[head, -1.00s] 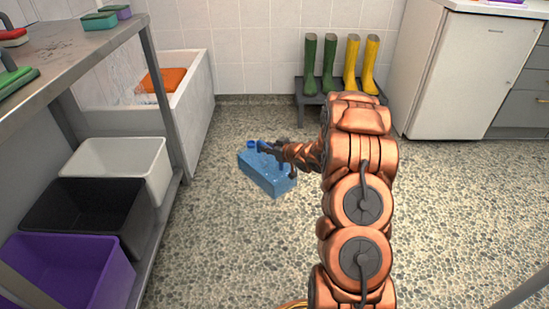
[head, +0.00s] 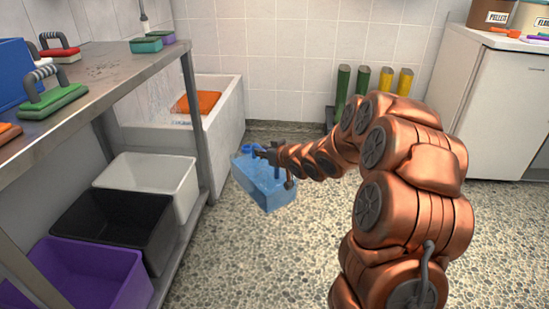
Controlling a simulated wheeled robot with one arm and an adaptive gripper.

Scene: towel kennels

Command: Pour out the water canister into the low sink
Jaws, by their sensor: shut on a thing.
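The water canister (head: 264,185) is a translucent blue box with a blue cap and handle at its top. My gripper (head: 262,152) is shut on the canister at its handle end. The canister hangs tilted above the pebbled floor, to the right of the low sink. The low sink (head: 224,122) is a white basin against the back left wall, with an orange thing (head: 199,102) in it. Part of the sink is hidden behind the metal table's leg.
A metal table (head: 110,72) with brushes and sponges stands at left. White (head: 155,177), black (head: 120,222) and purple (head: 90,275) bins sit beneath it. Green and yellow boots (head: 385,80) stand behind my arm. A white cabinet (head: 510,110) is at right. The floor between is open.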

